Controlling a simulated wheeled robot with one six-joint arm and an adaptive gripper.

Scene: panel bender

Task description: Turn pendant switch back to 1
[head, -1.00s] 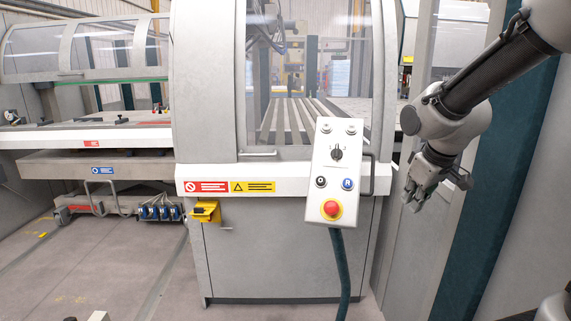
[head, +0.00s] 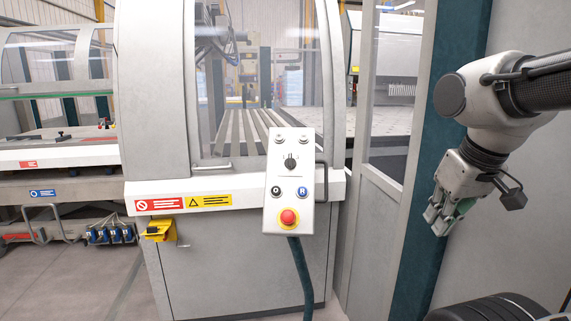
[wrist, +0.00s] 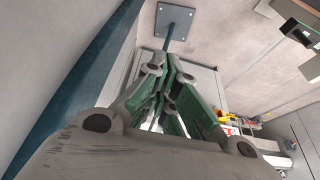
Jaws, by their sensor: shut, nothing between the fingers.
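The pendant (head: 269,215) is a pale grey control box on a dark teal stalk, in front of the machine in the head view. Its black rotary switch (head: 290,163) sits in the upper middle of its face, with small marks above it. The marks and the knob's exact pointing are too small to read. My gripper (head: 437,218) is shut and empty, well to the right of the pendant and apart from it, fingers pointing down. In the wrist view its green-padded fingers (wrist: 168,68) meet in the middle. I cannot make out the switch there.
A red emergency stop (head: 289,217) and two round buttons, O and a blue R (head: 302,191), sit below the switch. A handle is right of the pendant. A teal pillar (head: 428,130) stands behind my gripper. A yellow holder (head: 159,230) hangs on the machine at left.

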